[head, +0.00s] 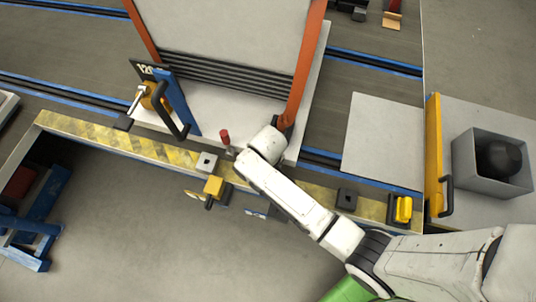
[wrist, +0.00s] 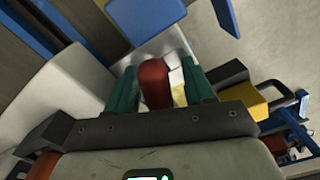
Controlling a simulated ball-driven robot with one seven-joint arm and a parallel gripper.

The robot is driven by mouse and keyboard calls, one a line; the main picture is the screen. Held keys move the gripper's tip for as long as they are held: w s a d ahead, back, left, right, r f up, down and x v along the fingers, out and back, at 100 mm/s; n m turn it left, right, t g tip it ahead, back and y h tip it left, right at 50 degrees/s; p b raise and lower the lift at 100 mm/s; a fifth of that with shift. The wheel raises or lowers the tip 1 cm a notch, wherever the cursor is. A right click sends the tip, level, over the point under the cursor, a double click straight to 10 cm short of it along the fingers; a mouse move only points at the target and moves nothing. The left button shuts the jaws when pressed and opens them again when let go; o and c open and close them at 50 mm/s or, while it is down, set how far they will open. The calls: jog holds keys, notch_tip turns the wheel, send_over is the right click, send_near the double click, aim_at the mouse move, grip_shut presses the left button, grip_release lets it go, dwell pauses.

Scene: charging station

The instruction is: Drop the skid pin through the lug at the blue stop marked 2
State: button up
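The red-topped pin (head: 224,135) stands upright at the skid's front edge in the head view. In the wrist view the red pin (wrist: 155,82) is between my gripper's two green-padded fingers (wrist: 160,75). A gap shows on its right side, and its left side is close to the left finger. My gripper (head: 236,152) is low beside the pin in the head view, its fingers mostly hidden. A light grey block with a hole (head: 206,162) sits on the striped beam just left of it. A blue upright stop (head: 180,103) stands further left; no clear 2 is readable on it.
The yellow-striped beam (head: 90,137) also carries a dark holed block (head: 347,198) and a yellow block (head: 403,210). Another yellow block (head: 213,187) sits at its front edge. A black handle (head: 170,110) stands by the blue stop. A grey bin (head: 492,165) is at right.

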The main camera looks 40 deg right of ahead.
jog(key=shift+r, duration=0.15)
notch_tip(320, 180, up, 12)
jog(key=shift+p, duration=0.9)
jog(key=s+d+r+m, duration=0.1)
jog(key=s+d, duration=0.3)
jog(key=s, duration=0.4)
jog(key=s+d+r+m+t, duration=0.1)
jog(key=s+d+r+m, duration=0.1)
jog(key=s, duration=0.6)
jog(key=shift+d+r, duration=0.65)
jog(key=shift+d, duration=0.2)
jog(key=shift+s, duration=0.1)
